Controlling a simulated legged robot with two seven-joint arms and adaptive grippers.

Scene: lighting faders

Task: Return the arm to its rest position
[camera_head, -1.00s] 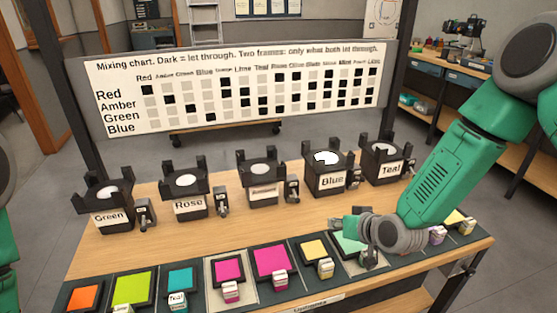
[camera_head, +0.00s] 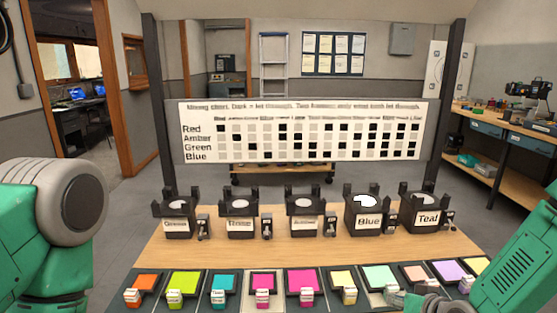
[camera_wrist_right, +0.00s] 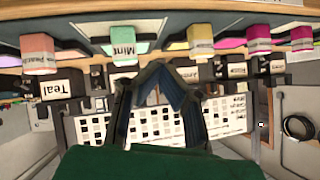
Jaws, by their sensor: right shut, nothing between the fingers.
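My right arm (camera_head: 518,272) comes in at the lower right of the head view. Its gripper (camera_head: 402,298) shows only partly at the bottom edge, over the front swatch row. In the right wrist view, my right gripper (camera_wrist_right: 158,70) has its dark fingers closed together at the tips, with nothing between them. My left arm (camera_head: 60,205) shows at the left edge, and its gripper is out of view.
Several black fixtures, among them Blue (camera_head: 368,217) and Teal (camera_head: 427,215), stand in a row on the wooden table (camera_head: 290,251). Coloured swatches, such as lime (camera_head: 183,283), line its front edge. A mixing chart (camera_head: 300,132) stands behind. Bare wood lies between the rows.

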